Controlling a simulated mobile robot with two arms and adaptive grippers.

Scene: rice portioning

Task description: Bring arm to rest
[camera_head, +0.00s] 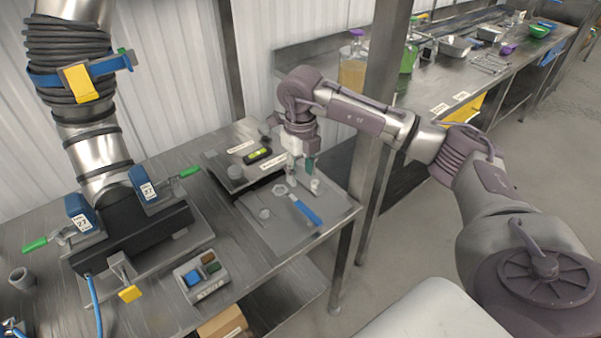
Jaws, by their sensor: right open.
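My right arm (365,112) reaches in from the right and bends down over the metal table (150,305). My right gripper (301,174) is open, fingers pointing down, above the flat metal plate (335,212) at the table's right end. I see nothing held between its fingers. A blue-handled tool (306,211) lies on the plate just below the gripper. Small round metal pieces (265,213) lie near it. Whether the fingertips touch anything cannot be told. My left gripper is not in view.
A metal post (375,130) stands close behind my right forearm. On the left, a black clamp fixture (130,232) with green handles holds a large ribbed pipe (90,120). A long bench (440,85) with bottles stands behind.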

